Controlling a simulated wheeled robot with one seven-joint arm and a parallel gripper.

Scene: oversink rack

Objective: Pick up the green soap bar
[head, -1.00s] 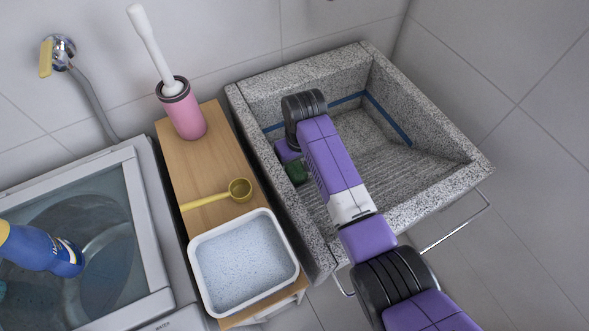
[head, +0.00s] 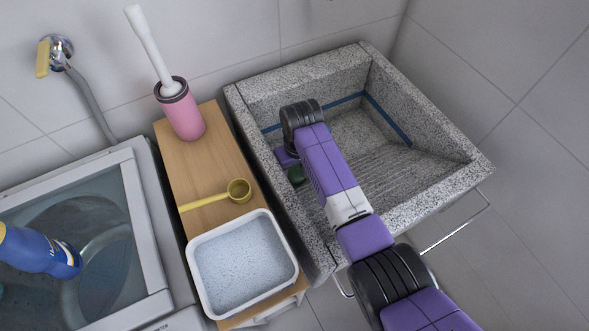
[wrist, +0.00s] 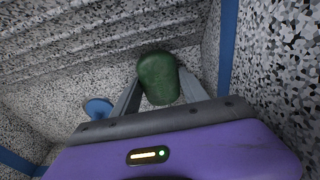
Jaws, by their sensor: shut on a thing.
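The green soap bar (wrist: 158,78) sits between the two fingers of my gripper (wrist: 155,90) in the wrist view. My gripper is shut on it. In the head view the green soap bar (head: 296,175) shows as a small dark green patch left of my purple arm, inside the speckled stone sink (head: 435,126). The gripper's fingers are mostly hidden there by my arm. I cannot tell whether the bar touches the sink.
A wooden shelf (head: 213,150) left of the sink holds a pink brush holder (head: 183,118), a yellow scoop (head: 238,191) and a white tub of powder (head: 245,265). A blue bottle (head: 40,252) is over the washing machine at left. A blue round thing (wrist: 98,107) lies in the sink.

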